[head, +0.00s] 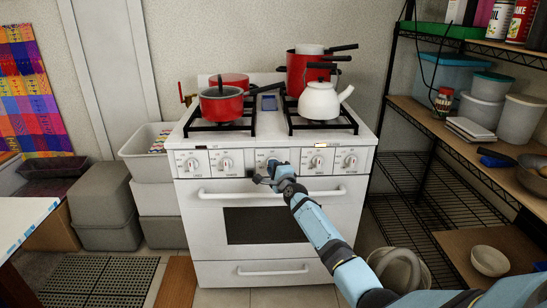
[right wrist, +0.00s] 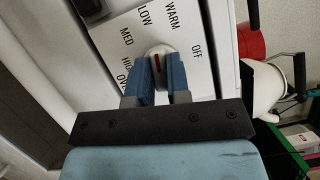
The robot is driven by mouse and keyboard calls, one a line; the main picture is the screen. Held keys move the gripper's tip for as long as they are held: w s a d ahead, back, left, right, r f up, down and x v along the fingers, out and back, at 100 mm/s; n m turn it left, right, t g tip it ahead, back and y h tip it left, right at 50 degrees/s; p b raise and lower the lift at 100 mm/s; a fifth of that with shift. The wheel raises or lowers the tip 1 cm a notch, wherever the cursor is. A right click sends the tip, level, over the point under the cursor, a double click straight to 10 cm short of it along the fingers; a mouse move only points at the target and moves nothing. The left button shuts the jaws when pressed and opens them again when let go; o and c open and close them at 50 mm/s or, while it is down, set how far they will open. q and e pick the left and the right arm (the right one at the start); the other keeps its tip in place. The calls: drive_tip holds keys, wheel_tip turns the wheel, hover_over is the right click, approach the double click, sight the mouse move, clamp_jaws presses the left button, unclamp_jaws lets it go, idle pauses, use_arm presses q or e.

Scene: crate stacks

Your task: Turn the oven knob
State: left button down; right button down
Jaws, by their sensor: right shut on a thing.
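The white stove (head: 268,228) stands against the back wall with a row of knobs on its front panel. The oven knob (right wrist: 157,52) is at the middle of that panel, round and pale with a red mark. Its dial plate (right wrist: 182,42) reads OFF, WARM, LOW, MED and HIGH. The red mark runs roughly up the right wrist picture; its exact setting is hard to tell. My right gripper (head: 272,168) is at the knob, its blue fingers closed on both sides of it. In the head view the gripper hides most of the knob. My left gripper is not in view.
Red pots (head: 221,104) and a white kettle (head: 318,101) stand on the burners. The oven door handle (head: 225,193) runs just below my gripper. A wire shelf (head: 403,170) stands at right, grey bins (head: 104,205) at left.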

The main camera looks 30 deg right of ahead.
use_arm(q)
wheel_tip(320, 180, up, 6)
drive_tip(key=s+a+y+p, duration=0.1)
drive_tip(key=p, duration=1.3)
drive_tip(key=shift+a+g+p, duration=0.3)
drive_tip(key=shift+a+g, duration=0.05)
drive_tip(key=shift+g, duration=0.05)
use_arm(e)
drive_tip(key=n+g, duration=0.2)
drive_tip(key=n, duration=0.2)
drive_tip(key=n+g, duration=0.1)
drive_tip(key=n, duration=0.3)
drive_tip(key=shift+r+g+h, duration=0.1)
drive_tip(key=shift+g+h, duration=0.2)
drive_tip(key=shift+g, duration=0.1)
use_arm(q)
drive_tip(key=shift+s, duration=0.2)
use_arm(e)
drive_tip(key=shift+n, duration=0.3)
drive_tip(key=c, duration=1.1)
unclamp_jaws()
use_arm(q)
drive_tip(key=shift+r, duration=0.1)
